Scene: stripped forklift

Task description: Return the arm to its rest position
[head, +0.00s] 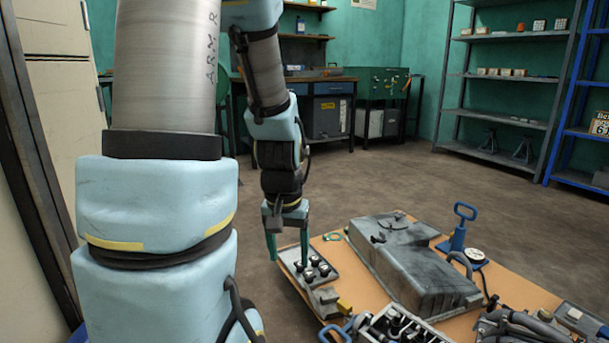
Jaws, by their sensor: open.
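My gripper (289,246) hangs at the end of my light blue arm, left of the picture's middle. Its two green fingers point down and are spread apart. It is over or beside the left back corner of a low orange-brown board (484,282). A grey tray (294,262) with several round dark knobs or fittings is close by the fingers. Nothing shows between the fingers. I cannot tell how high the fingertips are above the tray.
A large grey metal cover (415,265) lies on the board. A blue-handled tool (458,230) stands behind it. Several engine parts (398,328) crowd the front edge. A workbench (325,105) and grey shelves (510,80) stand at the back. The floor between is clear.

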